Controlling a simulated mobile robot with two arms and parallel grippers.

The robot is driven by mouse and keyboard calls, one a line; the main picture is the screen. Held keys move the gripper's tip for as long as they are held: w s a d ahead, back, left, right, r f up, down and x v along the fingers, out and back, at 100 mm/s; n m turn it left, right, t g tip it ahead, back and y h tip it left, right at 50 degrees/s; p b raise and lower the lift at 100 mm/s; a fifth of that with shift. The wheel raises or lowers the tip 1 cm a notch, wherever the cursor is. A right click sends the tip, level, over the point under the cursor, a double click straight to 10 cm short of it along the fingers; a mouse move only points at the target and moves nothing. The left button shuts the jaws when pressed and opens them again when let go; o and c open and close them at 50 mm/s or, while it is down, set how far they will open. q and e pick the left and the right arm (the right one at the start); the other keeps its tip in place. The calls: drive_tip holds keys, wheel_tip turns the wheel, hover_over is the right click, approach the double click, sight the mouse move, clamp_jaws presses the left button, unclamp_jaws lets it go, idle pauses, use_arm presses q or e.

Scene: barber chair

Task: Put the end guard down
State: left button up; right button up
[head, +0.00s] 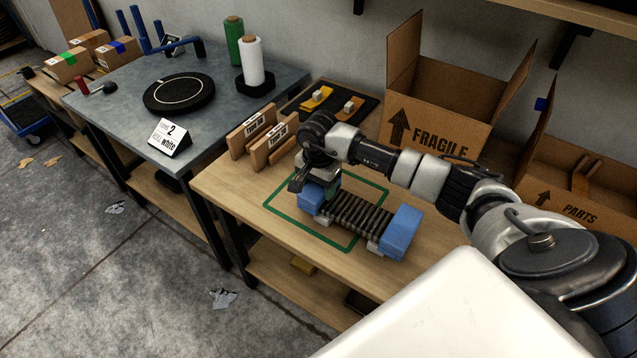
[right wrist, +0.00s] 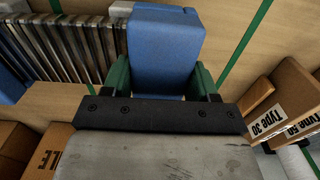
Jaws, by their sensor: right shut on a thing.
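My right gripper (head: 322,190) is shut on a blue end guard (head: 311,198) at the left end of a row of dark ribbed plates (head: 355,213). In the right wrist view, the green fingers of the gripper (right wrist: 163,80) press on both sides of the same blue end guard (right wrist: 165,45), and the plates (right wrist: 75,45) run off to the left. A second blue end guard (head: 402,232) stands at the other end of the row. The guard looks close to the plates; I cannot tell whether it touches them or the table. My left gripper is not in view.
A green outline (head: 290,229) marks the wooden table around the row's left part. Wooden holders (head: 250,131) stand behind on the left. A FRAGILE box (head: 433,122) and a PARTS box (head: 570,190) stand at the back and right. Bare tabletop (head: 232,187) lies left of the outline.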

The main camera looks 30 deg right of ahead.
drive_tip(key=shift+f, duration=0.15)
drive_tip(key=o, duration=0.9)
drive_tip(key=shift+r, duration=0.25)
wheel_tip(320, 180, up, 12)
drive_tip(key=b, duration=0.1)
